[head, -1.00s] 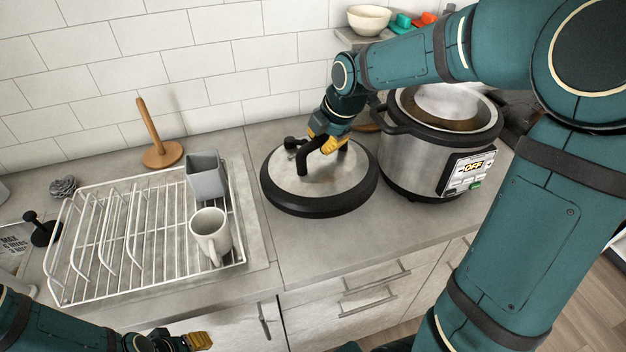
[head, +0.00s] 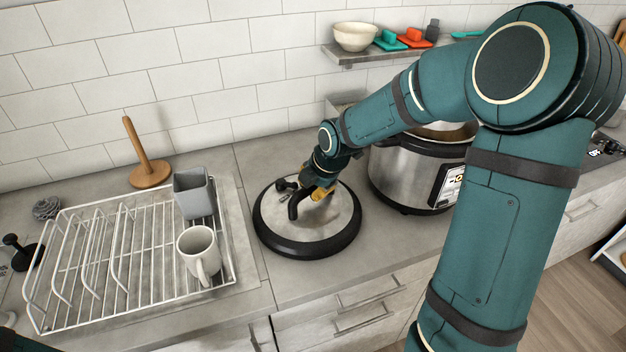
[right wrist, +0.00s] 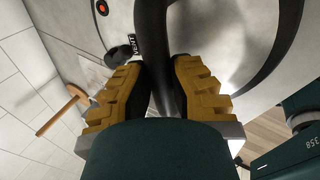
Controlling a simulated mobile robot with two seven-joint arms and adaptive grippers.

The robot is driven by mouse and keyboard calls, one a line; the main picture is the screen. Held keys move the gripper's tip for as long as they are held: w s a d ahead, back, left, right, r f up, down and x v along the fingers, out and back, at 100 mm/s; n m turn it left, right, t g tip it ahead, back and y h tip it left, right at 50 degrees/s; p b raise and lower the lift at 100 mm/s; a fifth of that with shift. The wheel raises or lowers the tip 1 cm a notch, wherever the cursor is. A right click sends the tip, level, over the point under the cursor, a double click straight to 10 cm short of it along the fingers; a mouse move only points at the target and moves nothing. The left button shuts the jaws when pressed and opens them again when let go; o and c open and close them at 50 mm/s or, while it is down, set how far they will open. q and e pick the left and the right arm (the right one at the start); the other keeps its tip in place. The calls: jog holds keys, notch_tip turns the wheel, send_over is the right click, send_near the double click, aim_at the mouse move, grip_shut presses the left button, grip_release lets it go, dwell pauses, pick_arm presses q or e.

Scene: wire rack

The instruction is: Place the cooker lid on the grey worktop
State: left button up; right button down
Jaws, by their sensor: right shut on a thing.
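The cooker lid (head: 328,220) is a round steel disc with a thick black rim and a black handle. It lies level at the grey worktop (head: 262,178), between the dish rack and the cooker. I cannot tell whether its whole rim touches the surface. My right gripper (head: 318,190) comes down from the upper right and is shut on the lid's handle (head: 295,205). In the right wrist view the yellow-padded fingers (right wrist: 160,82) flank the dark handle (right wrist: 152,45), with the lid (right wrist: 215,42) behind. My left gripper is out of view.
The steel cooker (head: 400,178) stands open just right of the lid, partly hidden by my arm. A white wire rack (head: 105,285) with a mug (head: 197,252) and a grey cup (head: 192,195) is on the left. A wooden holder (head: 148,172) stands behind the rack.

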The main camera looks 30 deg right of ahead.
jog(key=c, duration=1)
grip_release()
jog(key=shift+r, duration=0.1)
jog(key=shift+c, duration=0.2)
jog(key=p+v, duration=0.2)
jog(key=v, duration=1)
